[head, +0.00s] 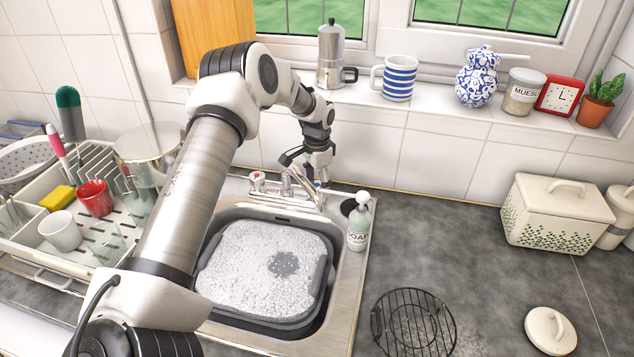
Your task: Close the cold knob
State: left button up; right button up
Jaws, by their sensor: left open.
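The tap (290,188) stands behind the sink, with a red-marked knob (257,179) on its left labelled HOT. The cold knob, on the tap's right side, is mostly hidden behind or below my left gripper (307,169), and I cannot tell its turn position. My left gripper is open and points down over the right part of the tap. Whether it touches the knob is unclear. My right gripper is out of view.
The sink basin (318,305) holds a grey tub of foam. A soap bottle (358,222) stands right of the tap. A moka pot (331,55) and a striped mug (399,77) stand on the sill above.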

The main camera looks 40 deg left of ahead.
aim_at(317, 185)
pick_arm(q)
jog(key=shift+r, duration=0.1)
notch_tip(317, 185, up, 12)
dwell(0.7)
